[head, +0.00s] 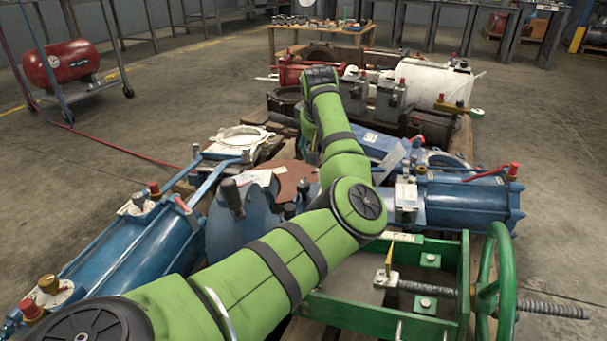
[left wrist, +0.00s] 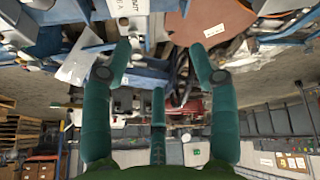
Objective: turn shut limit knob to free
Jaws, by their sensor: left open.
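My left arm crosses the head view, bending at its far end over the pallet of valve actuators; its gripper is mostly hidden behind the arm there. In the left wrist view my left gripper (left wrist: 160,52) has its fingers spread wide, with nothing between them. No knob is clearly labelled as the shut limit knob, and I cannot tell which it is. Candidates include a red knob (head: 154,188) on the left blue actuator (head: 125,252), a red knob (head: 514,168) on the right blue actuator (head: 465,201) and an orange-brown knob (head: 48,284) at lower left. My right gripper is not in view.
A green frame with a handwheel (head: 494,278) and threaded rod stands at front right. A white cylinder (head: 435,84) and red parts lie at the far side. A red tank (head: 62,64) stands at left, with a red hose across the floor. Concrete floor on both sides is open.

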